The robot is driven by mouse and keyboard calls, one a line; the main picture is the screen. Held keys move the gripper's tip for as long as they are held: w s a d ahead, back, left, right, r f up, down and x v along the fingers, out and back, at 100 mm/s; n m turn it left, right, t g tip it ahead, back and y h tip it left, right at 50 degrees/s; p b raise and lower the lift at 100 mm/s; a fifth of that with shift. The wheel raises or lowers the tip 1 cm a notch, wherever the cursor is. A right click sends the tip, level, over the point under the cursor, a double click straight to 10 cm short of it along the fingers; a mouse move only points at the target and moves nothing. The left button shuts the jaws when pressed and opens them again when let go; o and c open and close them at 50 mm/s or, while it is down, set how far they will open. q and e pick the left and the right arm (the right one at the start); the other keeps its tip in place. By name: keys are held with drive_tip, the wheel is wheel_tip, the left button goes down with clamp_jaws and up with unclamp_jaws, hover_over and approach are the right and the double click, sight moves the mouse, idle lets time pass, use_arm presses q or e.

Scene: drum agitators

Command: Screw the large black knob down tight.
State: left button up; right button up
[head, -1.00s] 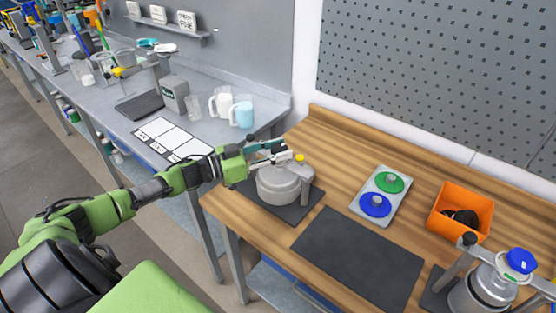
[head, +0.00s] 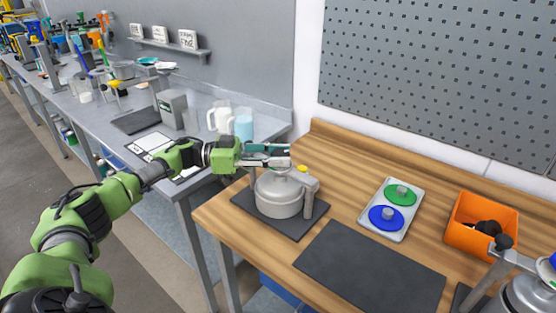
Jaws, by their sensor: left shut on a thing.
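A grey metal drum (head: 279,197) with a lid and a side post (head: 311,191) stands on a dark mat on the wooden bench. My left gripper (head: 287,156) comes in from the left, just above the drum's lid. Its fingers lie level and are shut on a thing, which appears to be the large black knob. The fingers hide that knob almost fully, so its seating cannot be seen. A small yellow piece (head: 302,169) shows at the top of the post, right of the fingertips. My right gripper is not in view.
An empty dark mat (head: 370,268) lies right of the drum. Behind it is a tray (head: 406,224) with green and blue discs. An orange bin (head: 467,232) holds dark items. A second drum (head: 527,299) with a black knob (head: 504,242) stands at lower right.

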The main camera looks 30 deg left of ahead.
sight(281, 153)
use_arm(q)
drive_tip(key=shift+d, duration=0.1)
drive_tip(key=o, duration=1.1)
drive_tip(key=shift+w+d, duration=0.1)
drive_tip(key=shift+d, duration=0.1)
drive_tip(key=shift+a+r, duration=0.2)
drive_tip(key=shift+r, duration=0.3)
wheel_tip(281, 153, up, 9)
drive_tip(key=shift+d+r, duration=0.1)
drive_tip(key=shift+d, duration=0.05)
